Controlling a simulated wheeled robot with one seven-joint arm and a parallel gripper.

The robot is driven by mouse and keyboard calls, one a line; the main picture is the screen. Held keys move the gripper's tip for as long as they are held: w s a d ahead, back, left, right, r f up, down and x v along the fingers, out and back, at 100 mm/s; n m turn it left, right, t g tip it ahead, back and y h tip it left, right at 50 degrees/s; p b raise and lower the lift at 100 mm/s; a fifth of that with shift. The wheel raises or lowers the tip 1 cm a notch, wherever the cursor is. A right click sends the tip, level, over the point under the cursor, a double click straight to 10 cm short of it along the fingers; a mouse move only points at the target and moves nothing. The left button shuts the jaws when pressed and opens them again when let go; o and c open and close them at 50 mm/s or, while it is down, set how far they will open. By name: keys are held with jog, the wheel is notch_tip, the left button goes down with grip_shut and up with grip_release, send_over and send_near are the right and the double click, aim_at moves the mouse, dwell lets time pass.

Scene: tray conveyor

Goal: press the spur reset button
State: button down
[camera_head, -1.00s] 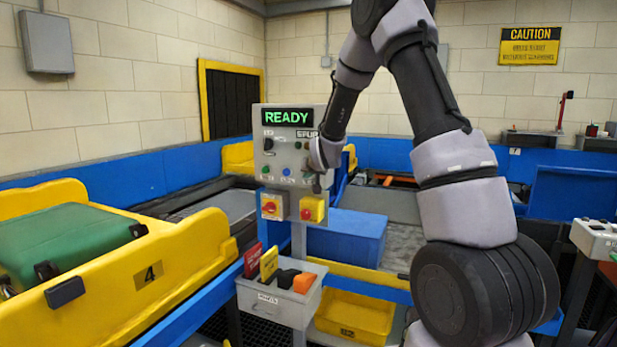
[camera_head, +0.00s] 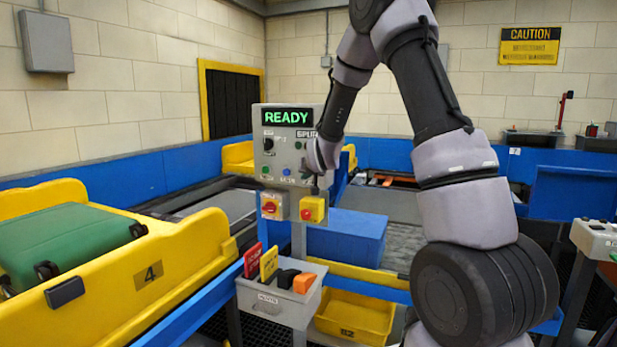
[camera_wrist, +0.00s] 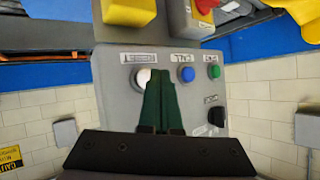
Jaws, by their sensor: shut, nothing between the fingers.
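The grey control box (camera_head: 277,155) stands on a post, with a lit READY display (camera_head: 288,117) and a SPUR label on its right side. In the wrist view, which shows the panel upside down, a round whitish button (camera_wrist: 141,77) lies partly behind my fingertips. A blue button (camera_wrist: 187,74), a green button (camera_wrist: 214,71) and a black knob (camera_wrist: 216,116) are to its right. Its label is too small to read. My gripper (camera_wrist: 161,76) is shut and empty, its dark green fingertips pointing at the panel over the whitish button. I cannot tell whether they touch it.
A grey bin (camera_head: 262,303) with cards and blocks hangs lower. A yellow tray (camera_head: 150,277) with a green suitcase (camera_head: 65,245) stands left. A blue box (camera_head: 347,237) is behind the post.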

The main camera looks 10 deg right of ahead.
jog(key=s+a, duration=0.1)
jog(key=s, duration=0.1)
jog(key=s+a, duration=0.2)
dwell(0.4)
dwell(0.4)
jog(key=s+d+r+g+y, duration=0.15)
jog(key=s+d+r, duration=0.25)
jog(key=s+r, duration=1)
jog(key=s+d+r+m+g, duration=0.1)
jog(key=s+g, duration=0.1)
jog(key=s, duration=1)
jog(key=s+d+r+g, duration=0.1)
jog(key=s+g, duration=0.1)
jog(key=s, duration=1)
jog(key=shift+d+m, duration=0.25)
jog(key=shift+m, duration=0.15)
jog(key=shift+r, duration=0.1)
